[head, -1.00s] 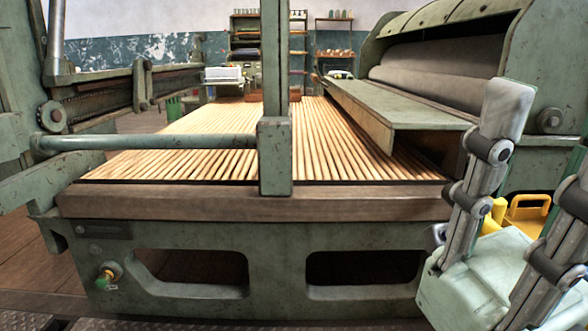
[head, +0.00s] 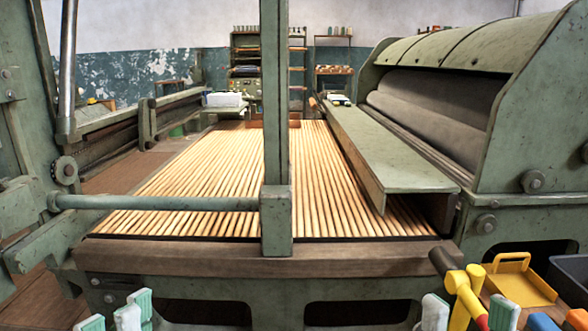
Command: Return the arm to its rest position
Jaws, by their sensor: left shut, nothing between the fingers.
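My left gripper (head: 117,313) shows at the bottom left as a close cluster of pale, green-edged fingertips. It is shut and empty, low in front of the machine's frame. Its palm and arm are below the picture edge. Two similar pale tips, which look like my right gripper's, show at the bottom right beside a yellow-handled tool.
A green machine with a bed of wooden slats (head: 219,190) fills the middle. A wooden front rail (head: 180,262), post (head: 276,110) and horizontal bar (head: 150,203) stand ahead. A roller housing (head: 520,100) is right. A yellow tray (head: 520,284) and dark bin (head: 572,277) lie lower right.

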